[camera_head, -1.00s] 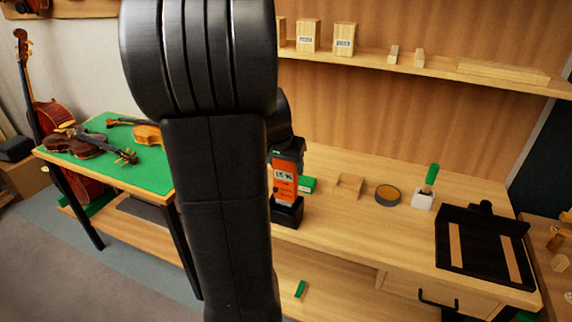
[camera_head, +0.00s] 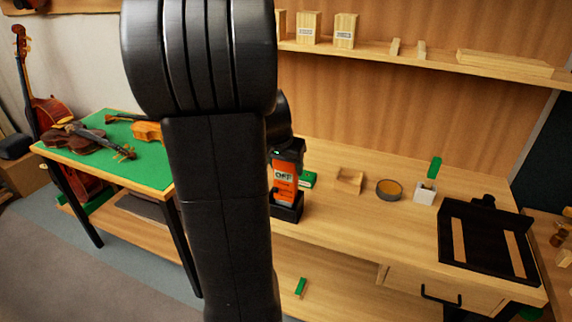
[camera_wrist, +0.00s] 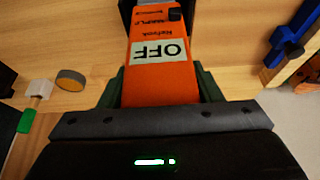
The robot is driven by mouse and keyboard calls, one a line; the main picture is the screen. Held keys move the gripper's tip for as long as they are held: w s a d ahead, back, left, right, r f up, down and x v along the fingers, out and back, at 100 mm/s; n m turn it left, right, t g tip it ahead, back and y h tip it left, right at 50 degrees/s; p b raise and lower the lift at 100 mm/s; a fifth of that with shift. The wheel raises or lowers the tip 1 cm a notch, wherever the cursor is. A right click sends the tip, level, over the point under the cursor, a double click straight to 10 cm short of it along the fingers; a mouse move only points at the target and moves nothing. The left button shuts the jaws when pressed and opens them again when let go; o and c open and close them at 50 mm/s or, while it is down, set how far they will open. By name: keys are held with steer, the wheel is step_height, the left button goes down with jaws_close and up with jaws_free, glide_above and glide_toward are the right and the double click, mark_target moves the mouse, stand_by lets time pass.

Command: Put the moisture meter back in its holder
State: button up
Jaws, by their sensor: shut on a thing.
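The orange moisture meter (camera_head: 285,187) is upright, and its lower end is at the black holder (camera_head: 288,210) on the bench. The holder's front hides that end, so it looks inside, but how deep I cannot tell. My gripper (camera_head: 287,150) is above the holder, shut on the meter's upper part; my arm hides some of it. In the wrist view the meter (camera_wrist: 159,75) lies between my gripper's fingers (camera_wrist: 160,88), and its display reads OFF. Its far end meets a black part of the holder (camera_wrist: 126,14).
A shelf (camera_head: 430,68) runs behind.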

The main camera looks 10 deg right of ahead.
steer(key=shift+f+b, duration=1)
steer(key=shift+f, duration=0.2)
steer(key=o, duration=1.2)
steer(key=v, duration=1.3)
steer(key=shift+s+r, duration=0.15)
steer(key=shift+r, duration=0.2)
steer(key=x, duration=1.3)
steer(key=shift+f, duration=0.4)
steer(key=shift+w+r+p, duration=0.2)
steer(key=shift+r+p, duration=0.1)
steer(key=shift+s+r, duration=0.1)
